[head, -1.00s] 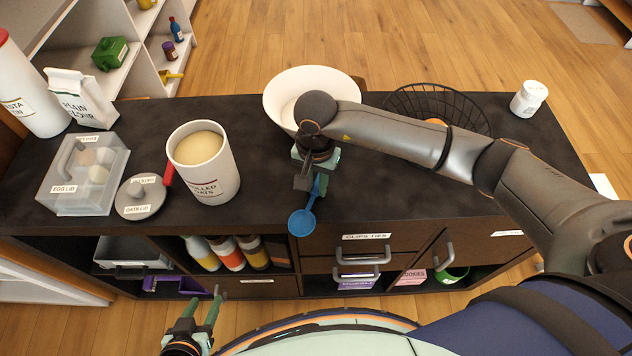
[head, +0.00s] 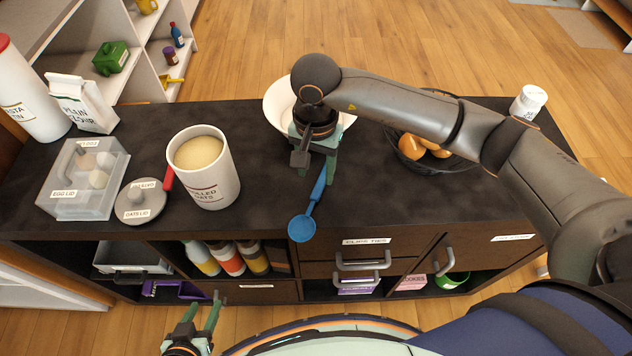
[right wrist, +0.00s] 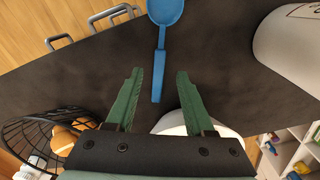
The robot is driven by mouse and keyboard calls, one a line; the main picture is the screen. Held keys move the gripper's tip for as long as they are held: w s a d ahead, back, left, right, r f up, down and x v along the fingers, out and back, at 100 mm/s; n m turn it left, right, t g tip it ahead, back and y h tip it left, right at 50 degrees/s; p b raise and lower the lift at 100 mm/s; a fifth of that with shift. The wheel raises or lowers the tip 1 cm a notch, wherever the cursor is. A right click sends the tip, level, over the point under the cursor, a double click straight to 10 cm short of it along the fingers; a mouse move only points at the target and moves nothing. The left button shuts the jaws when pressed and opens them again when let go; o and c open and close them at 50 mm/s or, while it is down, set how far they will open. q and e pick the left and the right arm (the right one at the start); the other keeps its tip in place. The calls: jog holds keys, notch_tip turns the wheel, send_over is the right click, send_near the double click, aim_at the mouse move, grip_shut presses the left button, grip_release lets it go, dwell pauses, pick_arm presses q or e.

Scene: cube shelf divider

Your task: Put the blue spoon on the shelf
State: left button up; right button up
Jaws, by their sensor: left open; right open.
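The blue spoon (head: 311,205) lies on the dark top of the cabinet, its round bowl at the front edge and its handle pointing back. In the right wrist view the spoon (right wrist: 160,50) has its handle end between the fingertips, with gaps on both sides. My right gripper (head: 317,178) is open at the handle end; its height over the top is hard to judge. It also shows in the right wrist view (right wrist: 158,72). My left gripper (head: 210,302) is open and empty in front of the cabinet. A white shelf (head: 143,78) holding several items stands at back left.
A rolled oats tin (head: 213,185), its lid (head: 140,202) and an egg box (head: 75,200) stand left of the spoon. The cabinet front has open compartments.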

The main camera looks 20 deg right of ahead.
notch_tip(320, 180, up, 5)
